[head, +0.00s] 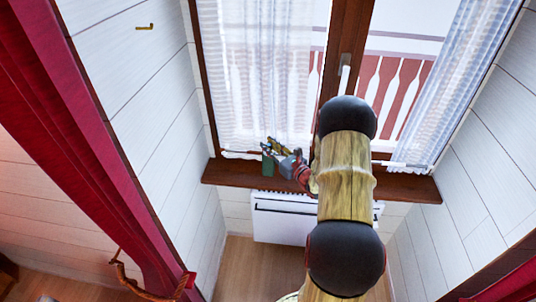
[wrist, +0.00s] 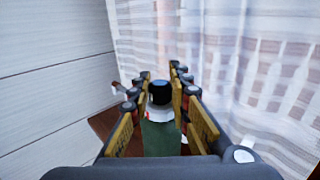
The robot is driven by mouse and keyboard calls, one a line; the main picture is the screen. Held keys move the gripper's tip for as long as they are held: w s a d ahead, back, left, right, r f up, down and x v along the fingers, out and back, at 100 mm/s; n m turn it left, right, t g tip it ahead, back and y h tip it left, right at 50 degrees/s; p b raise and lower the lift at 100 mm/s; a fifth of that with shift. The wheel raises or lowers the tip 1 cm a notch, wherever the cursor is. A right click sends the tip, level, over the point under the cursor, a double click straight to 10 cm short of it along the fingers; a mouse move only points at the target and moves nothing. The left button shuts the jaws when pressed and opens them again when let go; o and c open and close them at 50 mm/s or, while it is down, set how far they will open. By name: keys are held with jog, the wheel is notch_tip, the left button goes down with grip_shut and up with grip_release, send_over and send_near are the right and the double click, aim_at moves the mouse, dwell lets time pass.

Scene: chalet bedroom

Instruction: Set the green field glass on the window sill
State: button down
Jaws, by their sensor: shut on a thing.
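The green field glass (head: 267,161) is at the left part of the brown window sill (head: 232,174), in front of the curtain. In the wrist view the field glass (wrist: 160,138) shows a green body with a black, white-ringed end between the fingers. My gripper (head: 275,149) is shut on it; the yellow-padded fingers (wrist: 160,76) stand on either side. The field glass looks upright. I cannot tell whether its base touches the sill, as its lower end is partly hidden in the wrist view.
A sheer white curtain (head: 262,70) hangs right behind the gripper. A white radiator (head: 285,222) is below the sill. The plank wall (head: 150,90) is close on the left. The sill's far left end (head: 213,172) is bare. My arm hides the sill's middle.

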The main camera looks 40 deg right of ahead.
aim_at(269, 164)
jog(key=shift+w+f+b, duration=0.15)
jog(key=shift+f+b, duration=0.25)
jog(key=shift+f, duration=0.55)
jog(key=shift+w+f+b, duration=0.15)
jog(key=shift+f+b, duration=0.25)
jog(key=shift+f, duration=0.7)
jog(key=c, duration=1.8)
grip_release()
jog(key=shift+o, duration=0.7)
